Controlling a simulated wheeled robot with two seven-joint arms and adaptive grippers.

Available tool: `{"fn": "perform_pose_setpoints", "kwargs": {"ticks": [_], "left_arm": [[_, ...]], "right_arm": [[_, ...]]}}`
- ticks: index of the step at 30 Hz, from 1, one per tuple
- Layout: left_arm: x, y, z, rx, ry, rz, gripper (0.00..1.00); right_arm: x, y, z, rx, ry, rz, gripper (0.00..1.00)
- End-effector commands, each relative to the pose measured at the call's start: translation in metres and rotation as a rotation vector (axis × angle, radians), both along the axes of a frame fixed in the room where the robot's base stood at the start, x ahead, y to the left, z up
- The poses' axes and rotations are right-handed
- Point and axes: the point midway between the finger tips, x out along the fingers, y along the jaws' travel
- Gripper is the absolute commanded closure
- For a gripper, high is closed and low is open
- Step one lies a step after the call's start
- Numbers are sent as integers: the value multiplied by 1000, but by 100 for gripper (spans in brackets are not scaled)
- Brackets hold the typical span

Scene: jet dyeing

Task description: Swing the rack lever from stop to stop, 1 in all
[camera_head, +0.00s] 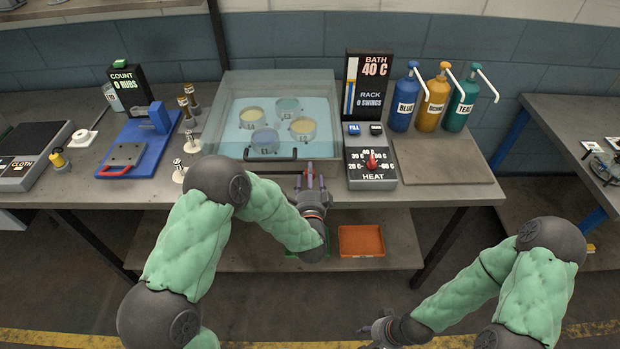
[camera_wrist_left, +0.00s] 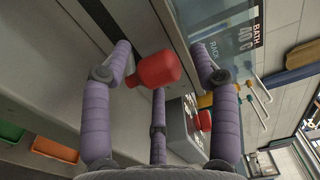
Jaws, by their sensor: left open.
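In the left wrist view the red knob of the rack lever (camera_wrist_left: 157,70) stands between the spread purple fingers of my left gripper (camera_wrist_left: 165,75). I see no finger pressing on it. The bath display (camera_head: 366,85) reads 40 C and rack 0 swings. My right gripper (camera_head: 379,332) is low at the bottom, away from the table; its finger opening is unclear.
The heat box (camera_head: 371,180) with its red knob stands close right of my left gripper. Blue, orange and teal pump bottles (camera_head: 433,104) stand behind it. A black bar handle (camera_head: 268,154) runs along the bath's front. An orange tray (camera_head: 361,240) lies on the lower shelf.

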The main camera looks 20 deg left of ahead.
Motion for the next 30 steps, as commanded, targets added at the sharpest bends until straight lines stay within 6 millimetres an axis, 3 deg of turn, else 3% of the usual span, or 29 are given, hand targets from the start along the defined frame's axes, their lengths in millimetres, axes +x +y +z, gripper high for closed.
{"fn": "perform_pose_setpoints", "kwargs": {"ticks": [10, 16, 30], "left_arm": [[3, 1, 0, 0, 0, 0, 42], [3, 1, 0, 0, 0, 0, 98], [-3, 8, -1, 1, 1, -37, 100]], "right_arm": [[0, 0, 0, 0, 0, 0, 54], [0, 0, 0, 0, 0, 0, 54], [0, 0, -3, 0, 0, 0, 54]]}}
